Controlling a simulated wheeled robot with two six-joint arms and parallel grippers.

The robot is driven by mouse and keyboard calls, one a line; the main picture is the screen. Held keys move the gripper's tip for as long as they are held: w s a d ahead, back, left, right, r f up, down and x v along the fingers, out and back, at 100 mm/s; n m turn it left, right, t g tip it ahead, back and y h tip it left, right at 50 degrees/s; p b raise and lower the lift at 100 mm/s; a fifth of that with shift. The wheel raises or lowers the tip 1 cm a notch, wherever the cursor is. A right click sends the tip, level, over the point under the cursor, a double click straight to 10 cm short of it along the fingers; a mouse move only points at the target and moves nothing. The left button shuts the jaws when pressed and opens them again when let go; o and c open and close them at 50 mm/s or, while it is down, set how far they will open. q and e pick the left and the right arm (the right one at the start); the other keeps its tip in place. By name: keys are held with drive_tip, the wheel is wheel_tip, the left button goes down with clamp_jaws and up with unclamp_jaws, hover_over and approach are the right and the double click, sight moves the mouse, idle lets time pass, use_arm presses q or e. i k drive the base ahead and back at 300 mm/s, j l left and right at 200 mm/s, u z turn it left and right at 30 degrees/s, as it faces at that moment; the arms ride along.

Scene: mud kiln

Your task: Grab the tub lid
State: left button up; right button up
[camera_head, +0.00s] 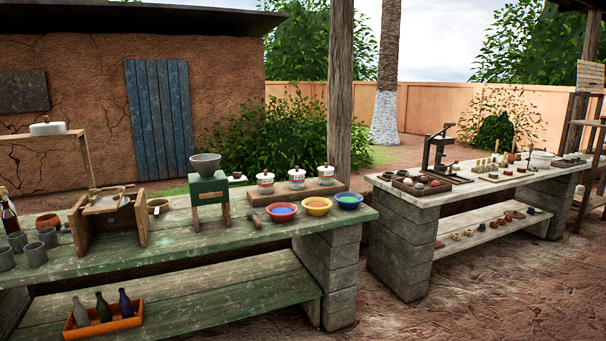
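No piece is clearly recognizable as a separate tub lid. A white round container (541,159) sits on the right table, too small to tell whether it has a lid. A flat white round object with a small knob on top (48,128) lies on a wooden stand at the far left. Three white lidded jars stand on a wooden board on the green table: a left jar (265,183), a middle jar (297,179) and a right jar (326,175). Neither gripper is in view.
The green table (230,236) holds red, yellow and blue bowls (317,206), a green grinder (208,190), a wooden box frame (108,221) and grey cups (35,253). An orange tray (103,322) of bottles sits below. Dirt floor (480,295) is open in front of the right table.

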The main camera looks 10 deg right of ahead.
sight(264, 175)
drive_tip(key=i+l, duration=0.2)
drive_tip(key=l, duration=0.2)
drive_tip(key=i+l+u, duration=0.1)
drive_tip(key=i+l, duration=0.35)
drive_tip(key=l, duration=0.3)
drive_tip(key=i+l+u, duration=0.1)
drive_tip(key=l, duration=0.3)
drive_tip(key=i+l, duration=0.5)
drive_tip(key=l, duration=0.35)
drive_tip(key=i+l+u, duration=0.1)
drive_tip(key=l, duration=0.3)
drive_tip(key=i+l, duration=0.3)
drive_tip(key=l, duration=0.15)
drive_tip(key=j+u, duration=0.05)
